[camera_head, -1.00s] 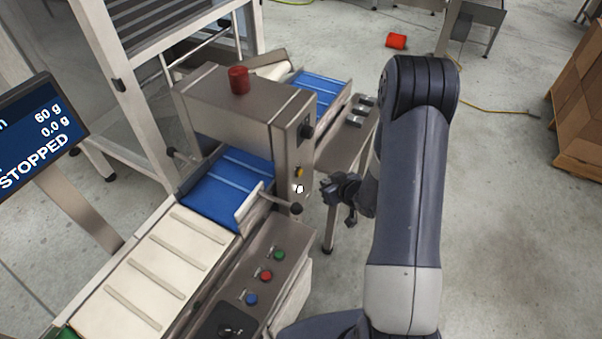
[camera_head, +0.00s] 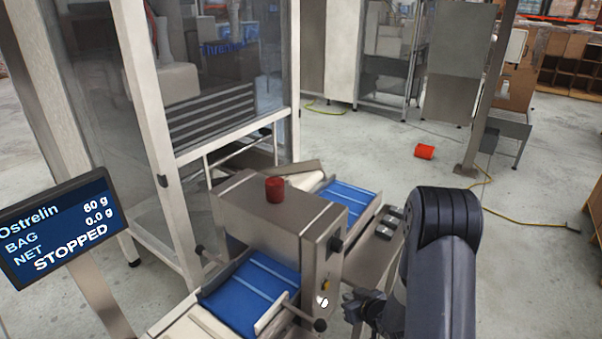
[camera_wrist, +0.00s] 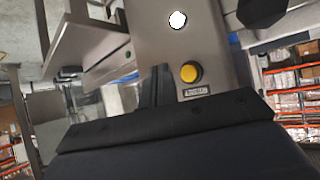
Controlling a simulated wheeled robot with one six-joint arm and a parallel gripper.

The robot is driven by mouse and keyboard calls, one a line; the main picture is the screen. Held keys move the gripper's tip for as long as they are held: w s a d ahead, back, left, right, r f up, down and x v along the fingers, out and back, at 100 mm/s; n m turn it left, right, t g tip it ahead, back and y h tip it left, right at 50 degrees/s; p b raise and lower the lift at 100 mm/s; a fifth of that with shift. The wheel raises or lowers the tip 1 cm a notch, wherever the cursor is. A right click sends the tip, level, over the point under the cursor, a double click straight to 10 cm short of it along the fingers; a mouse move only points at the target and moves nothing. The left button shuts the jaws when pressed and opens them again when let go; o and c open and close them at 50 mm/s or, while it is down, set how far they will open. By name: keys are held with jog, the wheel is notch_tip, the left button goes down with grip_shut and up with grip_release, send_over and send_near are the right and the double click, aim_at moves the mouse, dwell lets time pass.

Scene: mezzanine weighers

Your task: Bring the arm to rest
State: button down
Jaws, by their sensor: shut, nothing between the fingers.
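My gripper (camera_head: 366,304) is in the head view, just right of the weigher's steel housing (camera_head: 262,226), partly hidden by my own dark arm. In the wrist view the closed dark fingers (camera_wrist: 158,85) point at the housing's face, beside a yellow button (camera_wrist: 189,73) with a small label under it. The fingers are shut with nothing in them. I cannot tell whether they touch the face. The same yellow button is small in the head view (camera_head: 327,284).
The weigher has blue belts (camera_head: 250,292), a red lamp (camera_head: 275,189) and a black-knobbed lever (camera_head: 319,325). A screen (camera_head: 60,228) reads STOPPED, 0.0 g. A red object (camera_head: 424,151) and a yellow cable (camera_head: 530,222) lie on the floor. Open floor is at the right.

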jog(key=shift+s+d, duration=0.8)
jog(key=shift+d, duration=0.35)
jog(key=shift+s+d, duration=0.8)
jog(key=shift+d, duration=0.3)
jog(key=shift+w+a, duration=0.1)
